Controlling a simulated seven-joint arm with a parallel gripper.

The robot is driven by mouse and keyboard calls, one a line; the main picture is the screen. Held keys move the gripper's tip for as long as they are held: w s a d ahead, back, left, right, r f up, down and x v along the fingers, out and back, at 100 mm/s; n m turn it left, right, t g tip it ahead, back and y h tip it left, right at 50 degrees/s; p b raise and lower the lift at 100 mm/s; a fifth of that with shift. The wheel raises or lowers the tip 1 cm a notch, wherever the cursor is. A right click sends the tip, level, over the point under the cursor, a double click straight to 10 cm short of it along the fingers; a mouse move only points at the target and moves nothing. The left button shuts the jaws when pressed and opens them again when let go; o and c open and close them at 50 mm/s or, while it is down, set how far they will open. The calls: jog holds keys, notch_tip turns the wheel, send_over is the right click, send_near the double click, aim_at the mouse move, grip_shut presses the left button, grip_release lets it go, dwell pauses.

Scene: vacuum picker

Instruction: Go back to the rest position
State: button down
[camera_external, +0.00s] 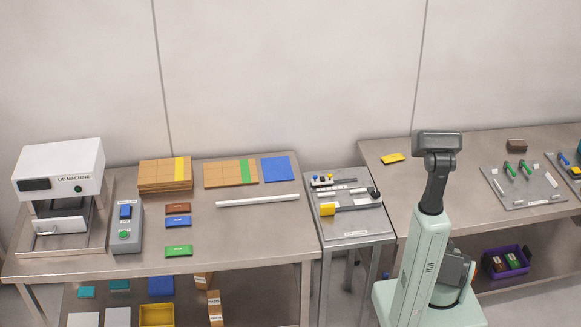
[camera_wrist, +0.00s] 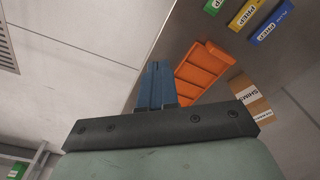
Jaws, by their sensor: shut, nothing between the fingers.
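My gripper (camera_wrist: 157,68) shows in the wrist view as two blue fingers close together, pointing up in the picture from a dark mounting plate. The fingers are shut with nothing between them. An orange tray (camera_wrist: 205,68) lies beyond the fingers to the right; I cannot tell the distance between them. In the external view my mint-green arm stands at the right, in front of the tables, with a dark upper part. The gripper itself cannot be made out there.
A white lid machine (camera_external: 60,170), a grey button box (camera_external: 127,232) and stacked brown boards (camera_external: 165,174) stand on the left table (camera_external: 270,235). A small grey stand (camera_external: 350,235) fills the gap between tables. In the wrist view, a cardboard box (camera_wrist: 247,92) is near the orange tray.

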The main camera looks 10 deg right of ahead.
jog(key=s+a+r+n+g, duration=0.1)
jog(key=s+a+n+g, duration=0.6)
jog(key=s+a, duration=1.3)
jog(key=a+n, duration=0.3)
jog(key=shift+r+n+y, duration=0.3)
jog(key=shift+r, duration=0.1)
dwell(1.0)
